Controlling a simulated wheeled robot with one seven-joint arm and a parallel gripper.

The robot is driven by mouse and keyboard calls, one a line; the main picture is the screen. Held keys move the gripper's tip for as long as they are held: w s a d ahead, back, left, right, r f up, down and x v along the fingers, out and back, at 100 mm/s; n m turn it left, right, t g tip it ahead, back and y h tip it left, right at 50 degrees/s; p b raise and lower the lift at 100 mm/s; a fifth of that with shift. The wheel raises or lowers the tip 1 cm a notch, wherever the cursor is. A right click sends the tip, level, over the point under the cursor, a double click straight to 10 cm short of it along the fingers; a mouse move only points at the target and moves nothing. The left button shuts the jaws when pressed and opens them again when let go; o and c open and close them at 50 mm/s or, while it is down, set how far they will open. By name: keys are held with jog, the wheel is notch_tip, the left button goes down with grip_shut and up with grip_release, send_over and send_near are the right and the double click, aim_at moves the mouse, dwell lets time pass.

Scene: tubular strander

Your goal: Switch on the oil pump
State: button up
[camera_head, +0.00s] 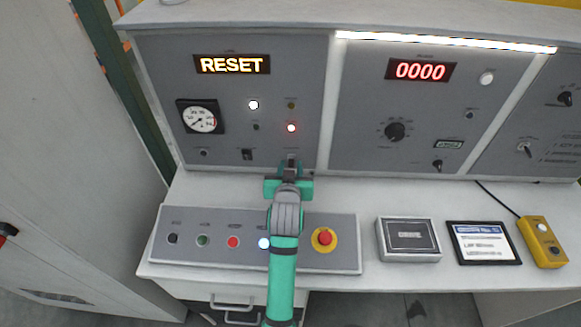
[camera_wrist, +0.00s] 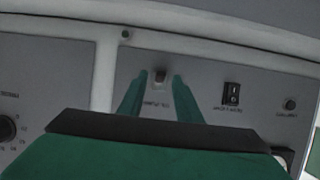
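The oil pump switch (camera_wrist: 160,75) is a small dark knob on a light base, low on the grey left panel (camera_head: 240,105). Its upside-down label in the wrist view is blurred but seems to read oil pump. My gripper (camera_head: 291,168) reaches up to the panel's lower right part and hides the switch in the head view. In the wrist view my gripper (camera_wrist: 160,84) is open, with one green finger on each side of the switch and gaps between. I cannot tell how deep the fingertips are or which way the switch is set.
A black rocker switch (camera_wrist: 231,93) sits beside the oil pump switch. A button box with an emergency stop (camera_head: 324,238) lies below my arm.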

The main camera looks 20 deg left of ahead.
aim_at(290, 160)
jog(key=shift+w, duration=0.1)
grip_shut()
jog(key=shift+r+g, duration=0.2)
jog(key=shift+g, duration=0.1)
jog(key=shift+w+r+g, duration=0.15)
jog(key=shift+r+g, duration=0.1)
jog(key=shift+g, duration=0.15)
jog(key=g, duration=0.1)
jog(key=r+g+h, duration=0.1)
jog(key=g, duration=0.1)
jog(key=shift+w+a+r, duration=0.1)
jog(key=shift+w, duration=0.15)
jog(key=g, duration=0.2)
jog(key=h, duration=0.1)
jog(key=shift+w+a+r+g, duration=0.2)
jog(key=shift+a+r+g, duration=0.1)
jog(key=shift+r+g, duration=0.1)
jog(key=shift+w+a+r+g+h, duration=0.1)
jog(key=shift+w+r+g+h, duration=0.15)
jog(key=shift+g, duration=0.55)
jog(key=shift+w+g, duration=0.1)
jog(key=shift+g, duration=0.2)
